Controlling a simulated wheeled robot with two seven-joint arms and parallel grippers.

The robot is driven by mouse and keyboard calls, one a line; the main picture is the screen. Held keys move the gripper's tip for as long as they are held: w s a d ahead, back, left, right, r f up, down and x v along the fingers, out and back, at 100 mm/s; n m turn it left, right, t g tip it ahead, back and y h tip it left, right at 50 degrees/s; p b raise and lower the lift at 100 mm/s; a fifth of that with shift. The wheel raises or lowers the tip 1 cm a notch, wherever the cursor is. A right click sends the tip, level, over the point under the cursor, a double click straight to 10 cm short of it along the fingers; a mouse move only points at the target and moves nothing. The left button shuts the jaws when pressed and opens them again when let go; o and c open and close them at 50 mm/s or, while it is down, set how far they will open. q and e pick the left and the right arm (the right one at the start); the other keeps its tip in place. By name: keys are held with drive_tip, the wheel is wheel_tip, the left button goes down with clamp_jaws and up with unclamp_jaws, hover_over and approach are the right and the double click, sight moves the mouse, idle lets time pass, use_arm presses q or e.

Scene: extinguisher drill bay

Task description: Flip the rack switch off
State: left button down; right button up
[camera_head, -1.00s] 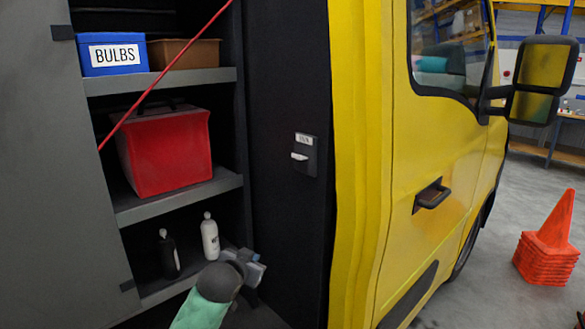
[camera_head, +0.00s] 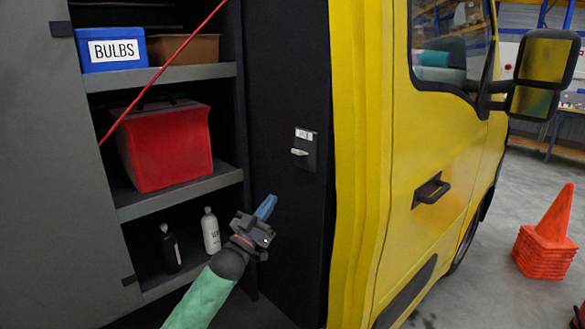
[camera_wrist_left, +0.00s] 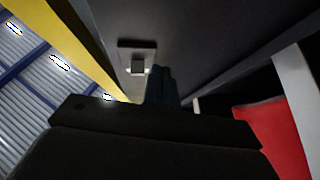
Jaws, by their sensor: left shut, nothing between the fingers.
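The rack switch (camera_head: 300,152) is a small light lever on a dark plate with a white label above it, on the dark panel right of the shelves. In the left wrist view the switch (camera_wrist_left: 138,66) shows just beyond my fingertips, to their left. My left gripper (camera_head: 266,206) is shut and empty, below and left of the switch and apart from it, with its blue fingers pointing up. The gripper's fingers also show in the left wrist view (camera_wrist_left: 161,84). My right gripper is not in view.
Shelves at left hold a blue BULBS bin (camera_head: 112,50), a brown bin (camera_head: 184,48), a red case (camera_head: 166,148), a black bottle (camera_head: 170,250) and a white bottle (camera_head: 210,232). The yellow cab (camera_head: 400,150) stands right of the panel. Orange cones (camera_head: 547,240) stand on the floor.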

sight(302, 149)
use_arm(q)
drive_tip(key=s+r+m+h, duration=0.1)
drive_tip(key=s+r+h, duration=0.3)
drive_tip(key=h, duration=0.1)
drive_tip(key=shift+s+a+m+g+h, duration=0.2)
drive_tip(key=shift+a+m+g+h, duration=0.1)
drive_tip(key=shift+a+h, duration=0.1)
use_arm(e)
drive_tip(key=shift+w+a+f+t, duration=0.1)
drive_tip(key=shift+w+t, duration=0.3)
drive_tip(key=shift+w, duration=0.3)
use_arm(q)
drive_tip(key=shift+d+r, duration=0.1)
drive_tip(key=shift+r, duration=0.1)
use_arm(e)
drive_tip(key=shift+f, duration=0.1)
